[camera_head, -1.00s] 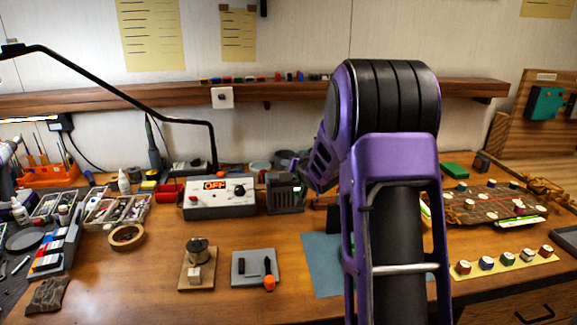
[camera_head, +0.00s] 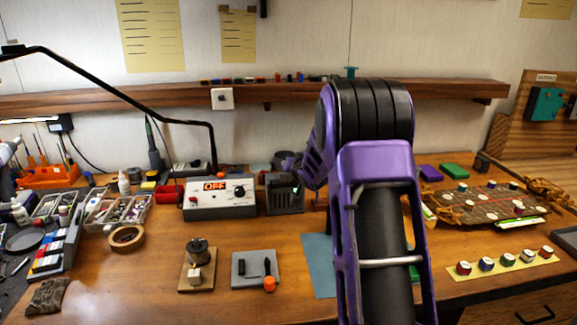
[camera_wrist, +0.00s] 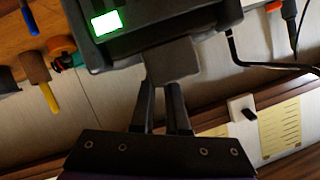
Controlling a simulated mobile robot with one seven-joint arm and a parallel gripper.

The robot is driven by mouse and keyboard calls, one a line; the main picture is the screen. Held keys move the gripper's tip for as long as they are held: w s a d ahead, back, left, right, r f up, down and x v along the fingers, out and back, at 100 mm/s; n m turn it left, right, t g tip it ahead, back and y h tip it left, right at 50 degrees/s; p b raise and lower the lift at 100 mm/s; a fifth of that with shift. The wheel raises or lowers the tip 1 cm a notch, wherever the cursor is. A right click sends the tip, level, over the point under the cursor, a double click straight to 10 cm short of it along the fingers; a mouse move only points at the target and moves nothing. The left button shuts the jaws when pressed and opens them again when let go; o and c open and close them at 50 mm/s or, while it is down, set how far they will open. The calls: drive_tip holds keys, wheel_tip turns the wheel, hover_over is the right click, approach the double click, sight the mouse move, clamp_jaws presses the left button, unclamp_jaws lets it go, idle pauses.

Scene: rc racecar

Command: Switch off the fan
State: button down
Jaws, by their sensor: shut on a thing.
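A dark grey box-shaped device (camera_head: 284,195) with a small green light, which seems to be the fan, stands on the bench left of my arm. In the wrist view its dark body (camera_wrist: 150,22) with the lit green panel (camera_wrist: 107,22) fills the top. A dark grey block (camera_wrist: 172,60) juts from its edge. My gripper (camera_wrist: 162,85) is shut on this block, its two dark fingers close together at it. The exact contact is partly hidden. In the head view my arm hides most of the gripper.
A grey control box (camera_head: 219,198) with an "OFF" sign stands left of the device. A white wall switch (camera_head: 222,99) is mounted at the shelf (camera_head: 130,102). A small grey plate (camera_head: 255,269) with an orange knob lies in front. A brown board (camera_head: 480,205) lies at right.

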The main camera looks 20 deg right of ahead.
drive_tip(key=shift+a+f+b, duration=0.1)
drive_tip(key=shift+b, duration=0.45)
drive_tip(key=b, duration=0.1)
drive_tip(key=n+h+b, duration=0.1)
drive_tip(key=b, duration=0.1)
drive_tip(key=shift+w+a+f+n, duration=0.1)
drive_tip(key=shift+a+n, duration=0.2)
drive_tip(key=n+b, duration=0.1)
drive_tip(key=b, duration=0.1)
drive_tip(key=shift+a+g+h+b, duration=0.3)
drive_tip(key=shift+a+h, duration=0.05)
drive_tip(key=shift+h, duration=0.05)
drive_tip(key=shift+w+a+r+n+h+b, duration=0.15)
drive_tip(key=shift+a+r+n+h+b, duration=0.25)
drive_tip(key=shift+n, duration=0.5)
drive_tip(key=shift+a+f+n+g+h, duration=0.1)
drive_tip(key=shift+a+n+g+h, duration=0.05)
drive_tip(key=shift+n+h, duration=0.4)
drive_tip(key=shift+a+f+n+g+h, duration=0.1)
drive_tip(key=shift+a+n+g+h, duration=0.05)
drive_tip(key=shift+n+h, duration=0.35)
drive_tip(key=c, duration=0.9)
unclamp_jaws()
